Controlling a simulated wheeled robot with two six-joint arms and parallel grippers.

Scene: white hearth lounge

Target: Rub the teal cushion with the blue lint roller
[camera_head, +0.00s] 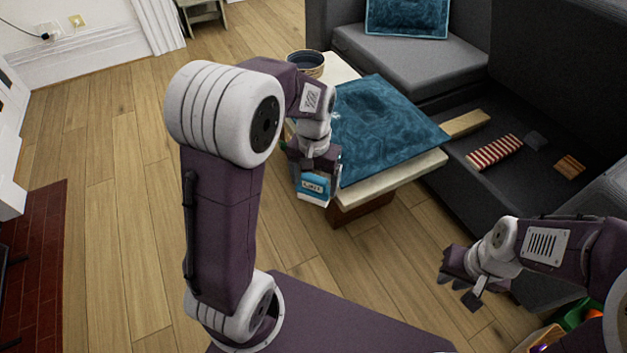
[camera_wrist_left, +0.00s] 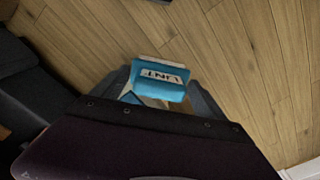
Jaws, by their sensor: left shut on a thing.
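The blue lint roller (camera_head: 314,187), with a white label reading LINT, is held in my left gripper (camera_head: 316,165). It also shows between the fingers in the left wrist view (camera_wrist_left: 163,79), with bare floor behind it. The teal cushion (camera_head: 385,125) lies flat on the low table at the centre. In the head view my left gripper and the roller are at the cushion's near left edge; the wrist view shows no cushion by the roller. My right gripper (camera_head: 459,290) is at the lower right, empty, with its fingers apart.
The low pale table (camera_head: 405,175) stands before a dark grey sofa (camera_head: 410,62) with another teal cushion (camera_head: 408,14). A round tin (camera_head: 305,64) sits at the table's far end. Floor at left is clear.

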